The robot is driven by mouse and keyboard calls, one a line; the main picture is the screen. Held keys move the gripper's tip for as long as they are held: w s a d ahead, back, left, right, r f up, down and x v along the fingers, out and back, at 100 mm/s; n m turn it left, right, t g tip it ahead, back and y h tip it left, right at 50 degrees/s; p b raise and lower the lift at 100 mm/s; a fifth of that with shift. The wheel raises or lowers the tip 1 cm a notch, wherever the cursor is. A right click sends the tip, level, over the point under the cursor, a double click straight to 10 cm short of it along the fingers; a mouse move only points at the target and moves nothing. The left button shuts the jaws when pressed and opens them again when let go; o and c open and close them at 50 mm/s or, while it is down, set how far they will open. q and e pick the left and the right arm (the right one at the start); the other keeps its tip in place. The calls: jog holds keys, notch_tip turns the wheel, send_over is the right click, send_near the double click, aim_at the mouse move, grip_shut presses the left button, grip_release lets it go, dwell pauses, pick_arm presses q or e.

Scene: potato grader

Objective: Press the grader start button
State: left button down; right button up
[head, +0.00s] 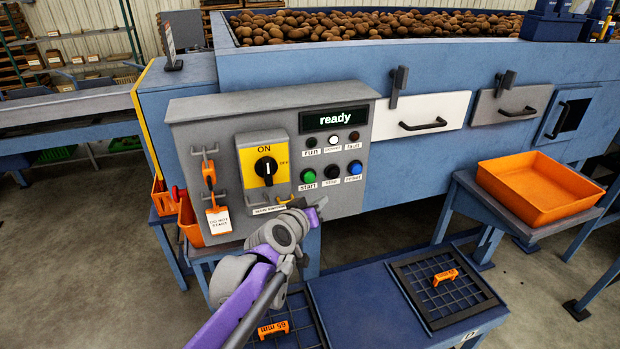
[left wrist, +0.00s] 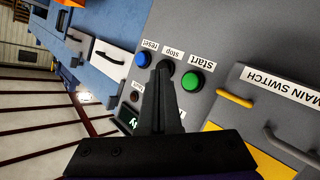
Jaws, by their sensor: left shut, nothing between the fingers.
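The green start button (head: 309,176) is on the lower part of the grey control panel (head: 225,110), left of the black stop button (head: 332,172) and the blue reset button (head: 354,168). The display (head: 335,120) above reads "ready". My left gripper (head: 318,207) is shut and empty, just below the start button in the head view. In the left wrist view, the shut fingertips (left wrist: 163,66) overlap the stop button, and the green start button (left wrist: 193,80) shows clear just right of them. I cannot tell whether the fingertips touch the panel. My right gripper is not in view.
The yellow main switch (head: 265,162) points to ON. An orange padlock and tag (head: 218,220) hang at the panel's left. An orange tray (head: 540,188) stands on the right. Below are screens with orange handles (head: 445,277). Potatoes (head: 370,25) fill the hopper behind.

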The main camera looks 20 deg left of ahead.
aim_at(310, 184)
pick_arm(q)
jog(key=w+a, duration=0.1)
jog(key=w, duration=0.1)
jog(key=w+a, duration=0.1)
jog(key=w+a+p, duration=0.1)
jog(key=w, duration=0.1)
jog(key=shift+w+a, duration=0.3)
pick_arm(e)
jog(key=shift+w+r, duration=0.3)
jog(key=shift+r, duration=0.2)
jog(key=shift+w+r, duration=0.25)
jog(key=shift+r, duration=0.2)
pick_arm(q)
jog(key=shift+s, duration=0.1)
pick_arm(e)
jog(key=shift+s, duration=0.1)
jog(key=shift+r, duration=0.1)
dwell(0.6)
pick_arm(q)
jog(key=shift+w+a+r+p, duration=0.1)
jog(key=shift+w+a+p, duration=0.15)
jog(key=shift+w+p, duration=0.1)
jog(key=shift+w, duration=0.15)
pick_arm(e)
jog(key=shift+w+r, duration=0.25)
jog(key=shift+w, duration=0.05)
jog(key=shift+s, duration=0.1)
